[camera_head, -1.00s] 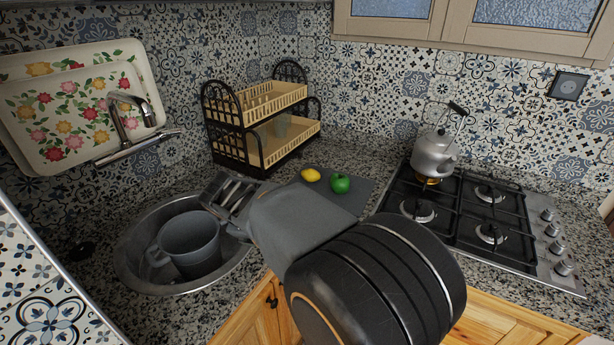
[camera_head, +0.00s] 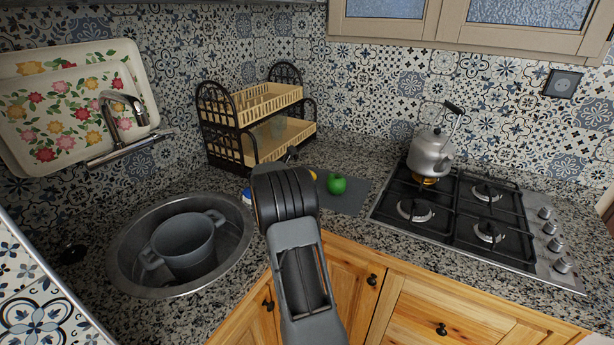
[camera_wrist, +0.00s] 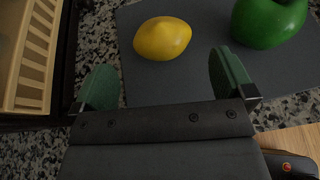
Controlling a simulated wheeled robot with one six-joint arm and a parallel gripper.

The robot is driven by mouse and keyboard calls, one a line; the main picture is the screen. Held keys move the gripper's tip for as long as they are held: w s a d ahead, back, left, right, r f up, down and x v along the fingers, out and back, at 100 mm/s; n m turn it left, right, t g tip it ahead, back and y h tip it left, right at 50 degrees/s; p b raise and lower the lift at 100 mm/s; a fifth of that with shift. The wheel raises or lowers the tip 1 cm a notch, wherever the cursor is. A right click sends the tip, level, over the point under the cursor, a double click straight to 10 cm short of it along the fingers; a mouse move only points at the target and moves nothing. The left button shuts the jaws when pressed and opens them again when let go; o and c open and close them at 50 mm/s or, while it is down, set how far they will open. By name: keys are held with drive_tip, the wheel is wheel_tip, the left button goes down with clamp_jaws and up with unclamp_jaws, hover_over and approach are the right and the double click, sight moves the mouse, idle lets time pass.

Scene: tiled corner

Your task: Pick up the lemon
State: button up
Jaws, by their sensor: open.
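The yellow lemon (camera_wrist: 163,38) lies on a dark grey board (camera_wrist: 186,82) in the wrist view. In the head view only a sliver of the lemon (camera_head: 313,175) shows behind my arm. My gripper (camera_wrist: 160,80) is open, with its two green-padded fingers apart and nothing between them. The lemon is just beyond the fingertips, roughly between them in the picture. I cannot tell the height of the fingers above the board. In the head view my arm hides most of the gripper.
A green apple (camera_head: 337,183) sits right of the lemon on the board. A dish rack (camera_head: 240,147) stands to the left. A sink (camera_head: 126,262) with a grey pot (camera_head: 184,248) is further left. A kettle (camera_head: 431,153) stands on the gas hob (camera_head: 462,215) at right, above a lit burner.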

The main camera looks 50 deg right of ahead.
drive_tip(key=shift+p+x, duration=0.65)
drive_tip(key=shift+x, duration=3.15)
drive_tip(key=shift+f, duration=0.1)
drive_tip(key=shift+c, duration=0.4)
drive_tip(key=c, duration=0.8)
